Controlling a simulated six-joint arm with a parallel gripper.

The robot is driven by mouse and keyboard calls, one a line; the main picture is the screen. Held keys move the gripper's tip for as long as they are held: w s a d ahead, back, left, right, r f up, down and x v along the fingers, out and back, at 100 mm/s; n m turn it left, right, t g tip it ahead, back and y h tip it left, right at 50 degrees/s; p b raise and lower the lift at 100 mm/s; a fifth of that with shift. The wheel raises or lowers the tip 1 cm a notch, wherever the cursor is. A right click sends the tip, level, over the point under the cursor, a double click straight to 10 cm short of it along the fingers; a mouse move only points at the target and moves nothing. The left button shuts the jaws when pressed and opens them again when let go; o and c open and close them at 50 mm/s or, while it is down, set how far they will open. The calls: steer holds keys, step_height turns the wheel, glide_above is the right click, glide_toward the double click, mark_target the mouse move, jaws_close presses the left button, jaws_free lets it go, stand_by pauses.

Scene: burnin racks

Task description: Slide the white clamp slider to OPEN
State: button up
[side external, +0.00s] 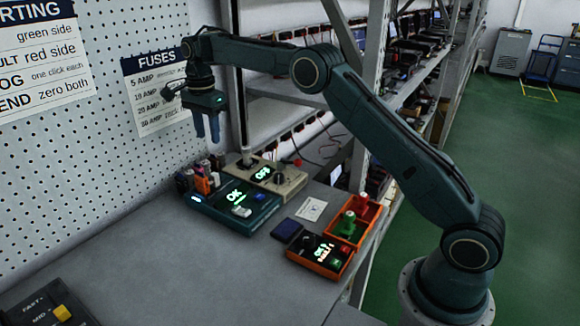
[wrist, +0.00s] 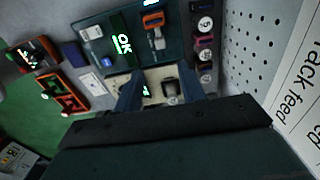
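The teal device (side external: 215,212) with a lit green "OK" display lies on the bench; it also shows at the top of the wrist view (wrist: 112,62). A small white piece (side external: 240,211) on its front part looks like the white clamp slider; it shows in the wrist view too (wrist: 93,32). Its marking is too small to read. An orange fuse-like part (wrist: 153,19) sits on the same device. My gripper (side external: 207,140) hangs pointing down, well above the back of the bench, touching nothing. In the wrist view its fingers (wrist: 160,88) are apart and empty.
A beige box (side external: 283,188) with an "OFF" display and knobs stands behind the teal device. Several fuses (wrist: 205,42) stand beside it, near the pegboard (side external: 100,130). Orange bins (side external: 365,222) and an orange-framed unit (side external: 318,257) are to the right.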

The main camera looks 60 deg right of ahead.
mark_target(214, 174)
steer(key=shift+f, duration=0.15)
steer(key=shift+f, duration=6.75)
jaws_close()
